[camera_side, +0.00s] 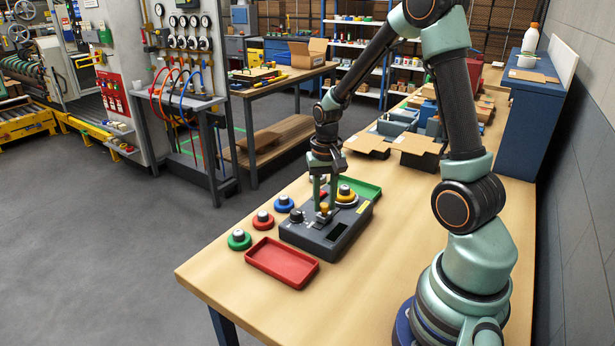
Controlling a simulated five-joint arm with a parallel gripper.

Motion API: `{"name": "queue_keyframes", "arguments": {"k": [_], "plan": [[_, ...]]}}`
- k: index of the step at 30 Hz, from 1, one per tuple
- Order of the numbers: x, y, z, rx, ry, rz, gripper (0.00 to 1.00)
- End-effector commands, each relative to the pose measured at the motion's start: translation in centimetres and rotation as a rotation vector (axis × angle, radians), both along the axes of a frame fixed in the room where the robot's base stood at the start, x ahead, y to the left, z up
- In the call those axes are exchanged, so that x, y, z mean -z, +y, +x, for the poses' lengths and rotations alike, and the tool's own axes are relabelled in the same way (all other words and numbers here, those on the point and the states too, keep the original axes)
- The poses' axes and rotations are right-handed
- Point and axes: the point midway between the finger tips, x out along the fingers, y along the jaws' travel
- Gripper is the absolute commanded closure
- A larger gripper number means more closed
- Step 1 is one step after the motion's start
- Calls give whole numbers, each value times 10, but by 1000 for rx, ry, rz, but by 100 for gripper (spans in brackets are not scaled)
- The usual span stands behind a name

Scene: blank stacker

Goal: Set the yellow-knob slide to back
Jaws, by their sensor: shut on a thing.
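A dark grey control box (311,239) lies on the wooden table, with several controls on its top. The yellow-knob slide (324,208) is on the box's upper face, near its middle. My gripper (324,205) points straight down over the box, and its fingers are closed around the yellow knob. The fingers partly hide the knob and its slot, so I cannot tell the slide's exact position. A black knob (297,216) sits on the box to the left of my gripper. A larger yellow-ringed control (346,194) sits on it to the right.
A red tray (281,263) lies in front of the box and a green tray (367,189) behind it. Green (239,240), red (263,220) and blue (284,204) round pieces line the table's left side. Cardboard pieces (415,145) lie farther back.

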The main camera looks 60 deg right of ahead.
Motion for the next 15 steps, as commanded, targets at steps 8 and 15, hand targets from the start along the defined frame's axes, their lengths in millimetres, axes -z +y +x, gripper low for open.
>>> {"name": "queue_keyframes", "arguments": {"k": [8,15], "plan": [[0,4,1,-12,5,2,38],[-1,3,1,-10,3,1,38]]}}
